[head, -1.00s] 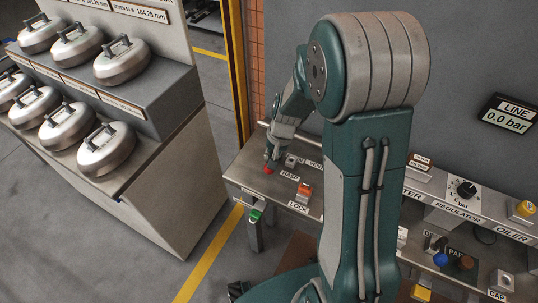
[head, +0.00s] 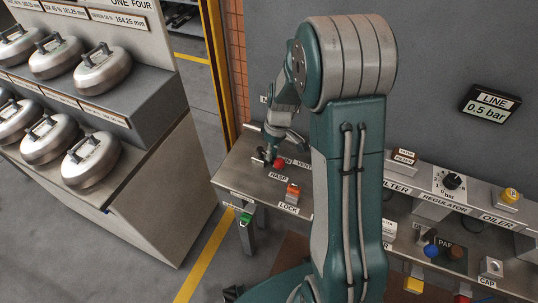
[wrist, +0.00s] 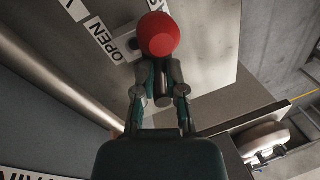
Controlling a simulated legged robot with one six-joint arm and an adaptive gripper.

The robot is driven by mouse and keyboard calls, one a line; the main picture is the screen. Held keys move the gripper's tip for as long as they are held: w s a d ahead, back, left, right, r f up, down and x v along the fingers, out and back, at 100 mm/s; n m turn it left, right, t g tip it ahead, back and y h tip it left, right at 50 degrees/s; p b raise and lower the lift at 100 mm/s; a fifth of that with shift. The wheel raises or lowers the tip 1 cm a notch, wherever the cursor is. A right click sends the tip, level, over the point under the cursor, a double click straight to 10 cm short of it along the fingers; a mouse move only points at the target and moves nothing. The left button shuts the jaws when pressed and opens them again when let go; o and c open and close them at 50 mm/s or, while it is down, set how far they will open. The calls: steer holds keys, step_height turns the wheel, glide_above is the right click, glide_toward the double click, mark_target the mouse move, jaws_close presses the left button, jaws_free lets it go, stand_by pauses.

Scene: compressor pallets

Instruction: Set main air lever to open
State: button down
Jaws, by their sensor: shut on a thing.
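The main air lever shows as a red round knob (head: 280,163) on the bench at the left of the panel, just above the HASP label. In the wrist view the knob (wrist: 158,35) sits beside a label reading OPEN (wrist: 125,42) and partly covers another label. My gripper (head: 270,155) reaches down to the lever from above. In the wrist view its fingers (wrist: 160,95) are closed in on the lever's dark handle, just below the knob. The lever's pivot is hidden.
A wall display (head: 490,104) reads LINE 0.5 bar. An orange-red lock (head: 292,193) stands near the bench front, with a green tag (head: 246,218) below. Regulator and oiler parts line the bench at right. Curling stones (head: 92,160) sit on a stepped stand at left.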

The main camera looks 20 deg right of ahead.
steer(key=shift+w+d+n, duration=0.25)
steer(key=shift+n, duration=0.55)
steer(key=shift+w+d+n, duration=0.2)
steer(key=shift+d+n, duration=0.05)
steer(key=shift+n, duration=0.55)
steer(key=shift+w, duration=0.1)
steer(key=c, duration=0.7)
jaws_free()
steer(key=shift+g, duration=0.3)
steer(key=v, duration=1.2)
steer(key=shift+a, duration=0.2)
